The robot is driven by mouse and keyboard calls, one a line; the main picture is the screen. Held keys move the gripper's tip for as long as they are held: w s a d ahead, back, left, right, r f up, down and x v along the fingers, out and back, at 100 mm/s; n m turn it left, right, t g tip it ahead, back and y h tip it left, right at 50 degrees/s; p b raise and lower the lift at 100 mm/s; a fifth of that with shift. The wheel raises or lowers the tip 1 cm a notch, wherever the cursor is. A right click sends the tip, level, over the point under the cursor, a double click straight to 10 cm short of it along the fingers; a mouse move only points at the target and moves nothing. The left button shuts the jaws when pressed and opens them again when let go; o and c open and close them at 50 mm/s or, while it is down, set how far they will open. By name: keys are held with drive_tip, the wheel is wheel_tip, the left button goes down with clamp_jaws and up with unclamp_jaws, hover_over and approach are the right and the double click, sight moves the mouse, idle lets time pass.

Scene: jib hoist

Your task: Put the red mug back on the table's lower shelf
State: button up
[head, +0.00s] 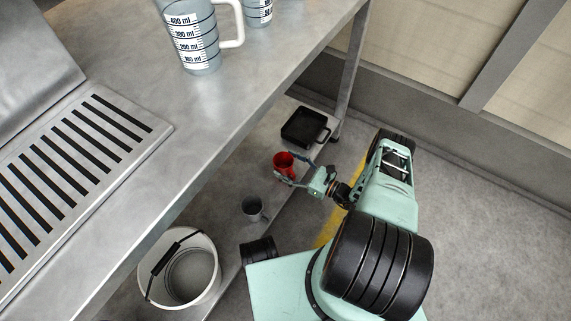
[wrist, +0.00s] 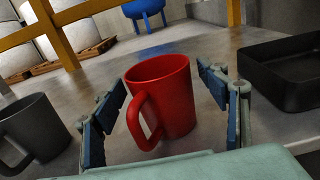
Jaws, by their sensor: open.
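The red mug (head: 283,162) stands upright on the lower shelf (head: 262,178) of the metal table (head: 240,75). In the wrist view the red mug (wrist: 172,93) is between my gripper's two fingers, its handle toward the camera and to the left. My gripper (head: 298,170) reaches in over the shelf from the right. In the wrist view my gripper (wrist: 165,105) is open, and gaps show between both blue finger pads and the mug. The mug's base seems to rest on the shelf.
A dark grey mug (head: 253,208) stands left of the red mug in the wrist view (wrist: 32,132). A black tray (head: 304,127) lies on the other side. A white bucket (head: 186,270) is near the table's front. The tabletop overhangs the shelf.

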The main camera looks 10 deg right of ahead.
drive_tip(key=p+v, duration=0.1)
drive_tip(key=v, duration=1)
drive_tip(key=shift+s+d, duration=0.15)
